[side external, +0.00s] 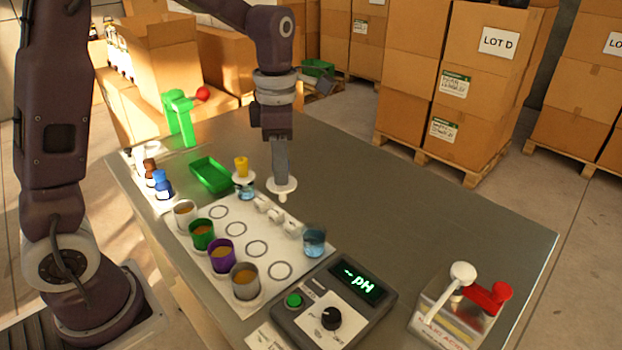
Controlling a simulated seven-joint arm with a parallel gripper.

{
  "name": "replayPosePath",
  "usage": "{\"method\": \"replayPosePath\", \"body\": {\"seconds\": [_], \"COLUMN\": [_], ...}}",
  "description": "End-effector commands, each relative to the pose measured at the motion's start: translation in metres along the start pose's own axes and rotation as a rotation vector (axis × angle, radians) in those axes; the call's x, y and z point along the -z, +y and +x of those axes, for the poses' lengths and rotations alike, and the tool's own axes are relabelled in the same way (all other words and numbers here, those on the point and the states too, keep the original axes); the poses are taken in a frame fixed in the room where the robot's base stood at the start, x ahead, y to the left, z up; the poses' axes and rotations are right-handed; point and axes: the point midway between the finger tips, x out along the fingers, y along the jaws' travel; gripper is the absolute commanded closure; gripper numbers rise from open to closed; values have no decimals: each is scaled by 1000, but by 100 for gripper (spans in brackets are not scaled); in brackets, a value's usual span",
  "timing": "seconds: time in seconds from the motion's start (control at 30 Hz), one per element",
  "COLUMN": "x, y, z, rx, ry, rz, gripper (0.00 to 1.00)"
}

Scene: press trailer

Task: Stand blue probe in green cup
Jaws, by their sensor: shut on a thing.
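The green cup (203,234) stands upright on a white mat in a row of cups, with amber liquid inside. My gripper (281,178) points straight down over the table, to the right of and behind the green cup. It is shut on a probe with a white disc (284,189) and a short pale tip below it. The upper part of this probe is hidden in the jaws, so I cannot see whether it is blue. The tip hangs clear of the cups.
White (184,209), purple (222,256) and grey (245,281) cups flank the green one. A yellow-topped probe (241,166) stands in a beaker left of my gripper. Another beaker (314,243), a pH meter (331,303) and a red-and-white-topped rack (455,315) stand right. The back right table is clear.

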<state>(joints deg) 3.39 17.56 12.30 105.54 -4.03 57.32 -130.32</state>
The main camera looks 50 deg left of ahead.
Motion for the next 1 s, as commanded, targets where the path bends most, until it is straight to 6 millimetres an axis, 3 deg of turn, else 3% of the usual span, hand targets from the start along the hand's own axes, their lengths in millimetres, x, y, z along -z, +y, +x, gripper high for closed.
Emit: {"method": "replayPosePath", "body": {"seconds": [0.1,0.2,0.3,0.4,0.53,1.0], "x": [57,106,144,165,174,173], "y": [14,15,8,1,-3,-3], "z": [6,13,19,24,30,81], "rx": [1,2,3,4,5,5], "ry": [1,1,-2,-3,-3,-3], "rz": [-99,-181,-247,-286,-299,-298], "gripper": [100,100,100,100,100,100]}}
